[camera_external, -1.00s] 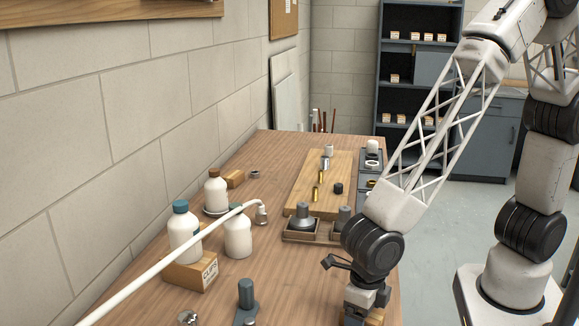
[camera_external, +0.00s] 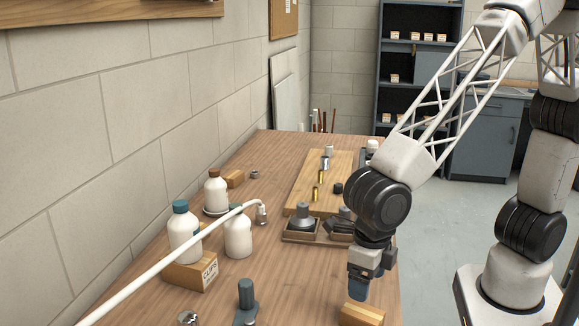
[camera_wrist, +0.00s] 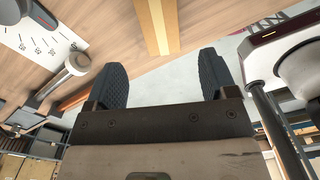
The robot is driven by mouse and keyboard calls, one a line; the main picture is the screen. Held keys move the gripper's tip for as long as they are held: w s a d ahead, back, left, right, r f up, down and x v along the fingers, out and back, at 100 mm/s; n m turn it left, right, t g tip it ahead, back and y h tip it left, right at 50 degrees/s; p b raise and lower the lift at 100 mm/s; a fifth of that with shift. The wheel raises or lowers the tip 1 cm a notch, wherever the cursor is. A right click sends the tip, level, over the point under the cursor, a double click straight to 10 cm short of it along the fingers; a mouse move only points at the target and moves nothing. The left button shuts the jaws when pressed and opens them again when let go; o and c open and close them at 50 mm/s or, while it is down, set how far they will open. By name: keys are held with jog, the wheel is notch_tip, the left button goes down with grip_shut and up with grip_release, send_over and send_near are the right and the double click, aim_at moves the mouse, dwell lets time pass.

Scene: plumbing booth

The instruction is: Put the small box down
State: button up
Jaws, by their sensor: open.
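The small box (camera_external: 362,314) is a light wooden block resting on the near right part of the table, partly cut off by the bottom picture edge. It also shows in the wrist view (camera_wrist: 158,26) as a wooden block with a paler stripe, lying ahead of my fingers near the table edge. My gripper (camera_external: 358,290) is above the box, apart from it. In the wrist view my gripper (camera_wrist: 162,82) has its two dark ribbed fingers wide apart with nothing between them.
A wooden clips box (camera_external: 196,272) with white bottles stands at the left by a long white pipe (camera_external: 165,262). A dark upright fitting (camera_external: 246,300) stands at the front. A board with fittings (camera_external: 335,170) lies further back. Clear tabletop (camera_external: 300,275) lies left of the box.

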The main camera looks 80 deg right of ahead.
jog(key=shift+r, duration=1.55)
jog(key=s+d+r+m, duration=0.1)
jog(key=d+r+m, duration=0.2)
jog(key=d+m, duration=0.3)
jog(key=s+d+r+m+t, duration=0.1)
jog(key=s+d+r+m, duration=0.15)
jog(key=d, duration=0.45)
jog(key=d+r+m, duration=0.4)
jog(key=d+m, duration=0.2)
jog(key=d, duration=0.1)
jog(key=s+d+r+m+t, duration=0.1)
jog(key=s+d+r+m, duration=0.2)
jog(key=s+d+m, duration=1.1)
jog(key=d+m, duration=0.1)
jog(key=m, duration=0.2)
jog(key=shift+d+r+t, duration=0.2)
jog(key=shift+t, duration=0.1)
